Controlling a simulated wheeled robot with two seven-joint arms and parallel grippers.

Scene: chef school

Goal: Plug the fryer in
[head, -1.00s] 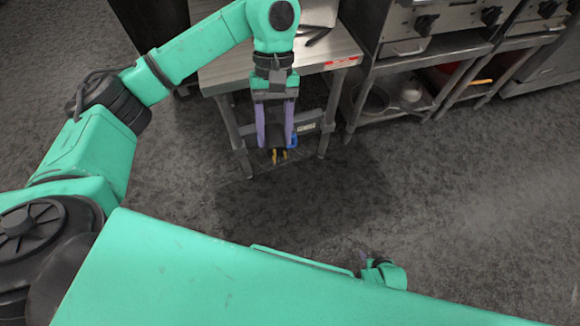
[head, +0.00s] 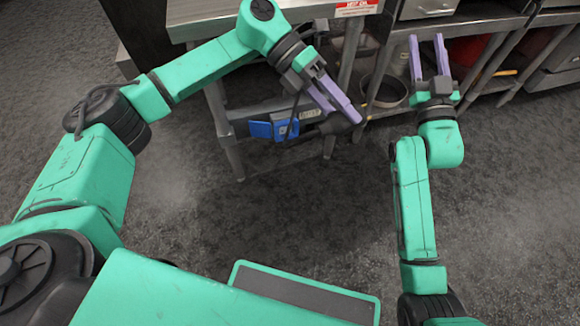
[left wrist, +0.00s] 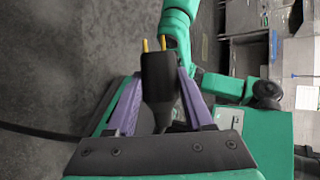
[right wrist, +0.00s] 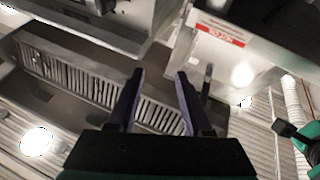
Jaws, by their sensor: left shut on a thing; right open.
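My left gripper (head: 342,108) is shut on a black plug (left wrist: 158,78), seen clearly in the left wrist view, with two bare gold prongs pointing away from the gripper. A black cable (left wrist: 35,132) runs off to the left there. In the head view, the left gripper is in front of the metal table's lower frame, beside a blue object (head: 275,130) whose kind I cannot tell. My right gripper (head: 428,45) is open and empty, to the right of the table; its spread fingers also show in the right wrist view (right wrist: 160,75). I cannot identify the fryer with certainty.
The metal table (head: 215,18) has a red-and-white label on its edge (head: 357,5). To the right, a rack with low shelves holds a pan (head: 384,92) and a red container (head: 468,50). The dark floor in front (head: 250,215) is clear.

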